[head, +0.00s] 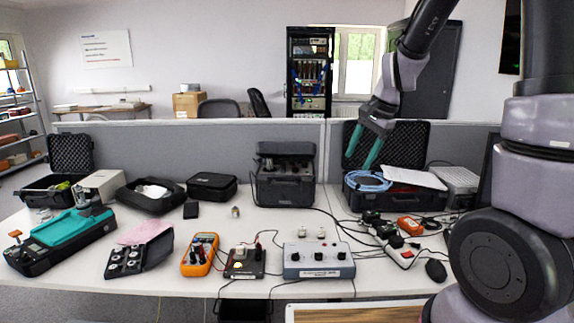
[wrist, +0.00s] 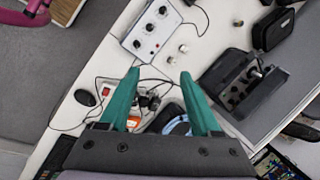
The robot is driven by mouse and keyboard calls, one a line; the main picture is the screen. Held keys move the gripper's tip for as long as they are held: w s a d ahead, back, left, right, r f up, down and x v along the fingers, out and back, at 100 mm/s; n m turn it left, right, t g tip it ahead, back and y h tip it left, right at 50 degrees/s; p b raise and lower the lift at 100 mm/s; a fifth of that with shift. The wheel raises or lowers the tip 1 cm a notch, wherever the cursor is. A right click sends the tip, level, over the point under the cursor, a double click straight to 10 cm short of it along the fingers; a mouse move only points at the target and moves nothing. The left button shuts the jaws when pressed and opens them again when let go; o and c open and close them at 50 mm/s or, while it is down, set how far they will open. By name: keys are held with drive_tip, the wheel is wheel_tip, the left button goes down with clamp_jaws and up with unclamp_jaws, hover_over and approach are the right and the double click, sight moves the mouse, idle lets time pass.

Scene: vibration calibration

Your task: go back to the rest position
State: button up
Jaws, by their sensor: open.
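My gripper (head: 366,146) hangs from my arm at the right of the head view, above the open black case (head: 409,201) at the back right of the table. Its two teal fingers are apart with nothing between them. In the wrist view my gripper (wrist: 158,78) points down at the table, fingers spread and empty. A blue coiled cable (head: 368,181) lies in the case below the fingers. It shows partly in the wrist view (wrist: 178,125), behind the right finger.
The white table (head: 270,221) holds a grey control box (head: 319,260), an orange multimeter (head: 199,254), a teal-topped device (head: 72,228) and a dark instrument case (head: 285,180). A power strip (head: 401,257) and loose cables lie at the right. A grey partition (head: 220,148) stands behind the table.

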drive_tip(key=s+d+r+n+t, duration=0.2)
drive_tip(key=s+r+n, duration=0.1)
drive_tip(key=s+r, duration=0.5)
drive_tip(key=s+d+r+n+t+h, duration=0.1)
drive_tip(key=s+d+r+n+t, duration=0.1)
drive_tip(key=s+r, duration=0.5)
drive_tip(key=s+d+n, duration=0.1)
drive_tip(key=s, duration=0.2)
drive_tip(key=shift+r+t, duration=0.3)
drive_tip(key=shift+r, duration=0.05)
